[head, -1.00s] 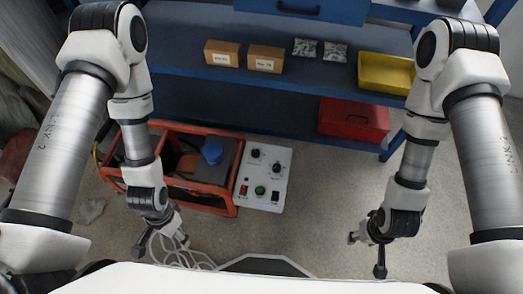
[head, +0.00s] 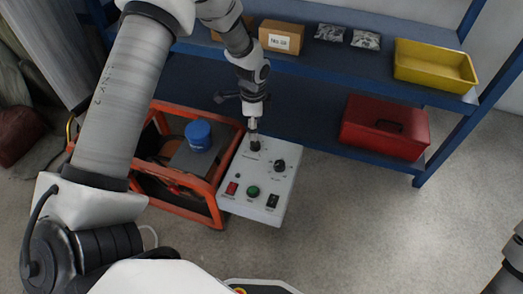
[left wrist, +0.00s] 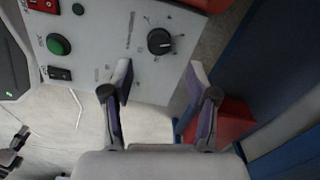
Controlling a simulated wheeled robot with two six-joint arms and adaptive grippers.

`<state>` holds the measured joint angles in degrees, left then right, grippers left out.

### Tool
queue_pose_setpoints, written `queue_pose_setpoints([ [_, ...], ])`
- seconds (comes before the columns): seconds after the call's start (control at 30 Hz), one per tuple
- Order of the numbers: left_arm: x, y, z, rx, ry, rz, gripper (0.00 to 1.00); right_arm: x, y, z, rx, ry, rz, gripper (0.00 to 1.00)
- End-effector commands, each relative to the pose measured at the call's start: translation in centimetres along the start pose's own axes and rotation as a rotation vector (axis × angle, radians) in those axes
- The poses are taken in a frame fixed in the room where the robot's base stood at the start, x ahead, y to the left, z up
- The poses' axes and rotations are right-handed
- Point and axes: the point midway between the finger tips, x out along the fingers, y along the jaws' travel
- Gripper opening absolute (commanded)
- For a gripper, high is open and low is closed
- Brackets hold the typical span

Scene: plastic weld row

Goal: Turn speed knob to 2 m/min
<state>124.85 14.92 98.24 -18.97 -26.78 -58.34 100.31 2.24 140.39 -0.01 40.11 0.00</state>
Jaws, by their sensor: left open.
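A light grey control panel (head: 237,205) carries two black knobs, the left knob (head: 255,146) and the right knob (head: 279,165). My left gripper (head: 254,126) points down just above the left knob, with a small gap or touching; I cannot tell. In the left wrist view my left gripper (left wrist: 160,75) is open, and nothing is between its fingers. A black knob (left wrist: 160,41) with a scale lies just ahead of and between the fingertips. The scale numbers and labels are too small to read. My right gripper is out of view.
A red button (head: 232,188), green button (head: 253,191) and black switch (head: 273,201) line the panel's near side. An orange-framed machine (head: 205,213) with a blue cap (head: 198,134) stands left. A blue shelf (head: 330,73) behind holds cartons, a yellow bin (head: 434,65) and a red box (head: 384,127).

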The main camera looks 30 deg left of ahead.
Motion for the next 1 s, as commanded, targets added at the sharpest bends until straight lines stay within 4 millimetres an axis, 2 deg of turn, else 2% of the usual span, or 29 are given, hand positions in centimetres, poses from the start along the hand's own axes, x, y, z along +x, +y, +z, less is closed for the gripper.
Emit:
queue_pose_setpoints([
  [0.3,6.1,0.2,0.0,0.0,-0.002,0.004,0.59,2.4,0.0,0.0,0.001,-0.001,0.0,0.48],
  [0.43,7.1,0.1,0.0,0.0,-0.001,0.001,0.59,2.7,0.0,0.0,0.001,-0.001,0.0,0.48],
  [0.67,7.1,0.1,0.0,0.0,-0.001,0.002,0.59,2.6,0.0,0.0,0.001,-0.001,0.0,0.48],
  [0.77,7.1,0.1,0.0,0.0,-0.001,0.002,0.27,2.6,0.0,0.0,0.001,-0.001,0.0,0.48],
  [0.83,7.1,0.1,0.0,0.0,-0.001,0.002,0.02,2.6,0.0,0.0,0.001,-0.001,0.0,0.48],
  [1.0,7.1,0.1,0.0,-0.001,-0.001,0.002,0.0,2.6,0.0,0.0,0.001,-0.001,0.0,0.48],
])
